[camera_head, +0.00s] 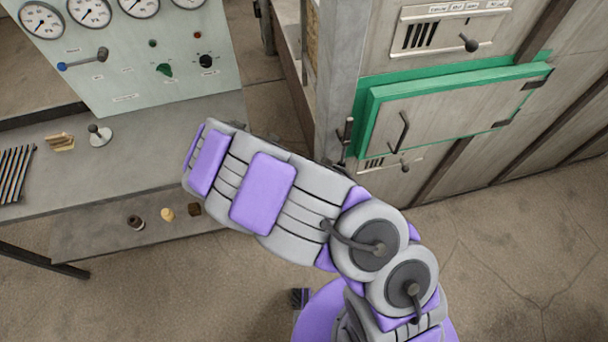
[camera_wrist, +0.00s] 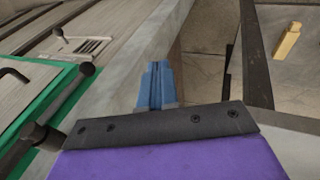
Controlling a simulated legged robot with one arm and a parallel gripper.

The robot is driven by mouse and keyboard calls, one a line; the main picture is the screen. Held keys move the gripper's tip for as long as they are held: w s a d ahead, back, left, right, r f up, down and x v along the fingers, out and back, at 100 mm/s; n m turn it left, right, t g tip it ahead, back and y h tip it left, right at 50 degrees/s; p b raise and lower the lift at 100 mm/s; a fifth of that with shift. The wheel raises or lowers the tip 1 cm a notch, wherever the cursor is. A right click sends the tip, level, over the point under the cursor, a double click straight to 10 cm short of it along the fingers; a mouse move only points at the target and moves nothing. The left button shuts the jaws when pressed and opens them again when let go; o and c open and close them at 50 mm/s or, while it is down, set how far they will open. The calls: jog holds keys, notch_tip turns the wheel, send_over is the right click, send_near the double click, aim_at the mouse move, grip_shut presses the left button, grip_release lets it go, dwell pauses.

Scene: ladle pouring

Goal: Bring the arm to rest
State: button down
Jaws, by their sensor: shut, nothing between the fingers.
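My gripper (camera_wrist: 157,86) shows in the wrist view as two blue fingers side by side, pressed together beyond a dark bracket and a purple cover. Nothing is held between them. In the head view my arm, grey with purple pads, is folded across the middle of the picture. The fingers are hidden there behind the arm. In the wrist view the fingertips lie in front of a grey post or wall edge (camera_wrist: 165,45); I cannot tell how near it is.
A furnace-like cabinet with a green-framed door (camera_head: 440,112) stands at the right. At the left are a gauge panel (camera_head: 150,50) and a grey bench (camera_head: 60,190) with rods (camera_head: 14,172) and small items. A lower shelf (camera_head: 115,250) holds small pieces. Open floor (camera_head: 520,260) lies at the right front.

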jog(key=s+d+r+m+g, duration=0.2)
jog(key=s+d+r, duration=0.1)
jog(key=d+r, duration=0.6)
jog(key=s+d+r+m+g, duration=0.15)
jog(key=s+d+r, duration=0.25)
jog(key=d+r, duration=0.5)
jog(key=s+r+y, duration=0.1)
jog(key=s+r, duration=0.3)
jog(key=s, duration=0.3)
jog(key=s+r+g+y, duration=0.1)
jog(key=s+r, duration=0.3)
jog(key=s, duration=0.4)
jog(key=s+r+g+y, duration=0.1)
jog(key=s+r, duration=0.3)
jog(key=s, duration=0.3)
jog(key=shift+s+a+r+y, duration=0.25)
jog(key=shift+a+r+y, duration=0.05)
jog(key=shift+y, duration=0.1)
jog(key=shift+d, duration=0.2)
jog(key=c, duration=1.8)
grip_release()
jog(key=shift+a, duration=0.1)
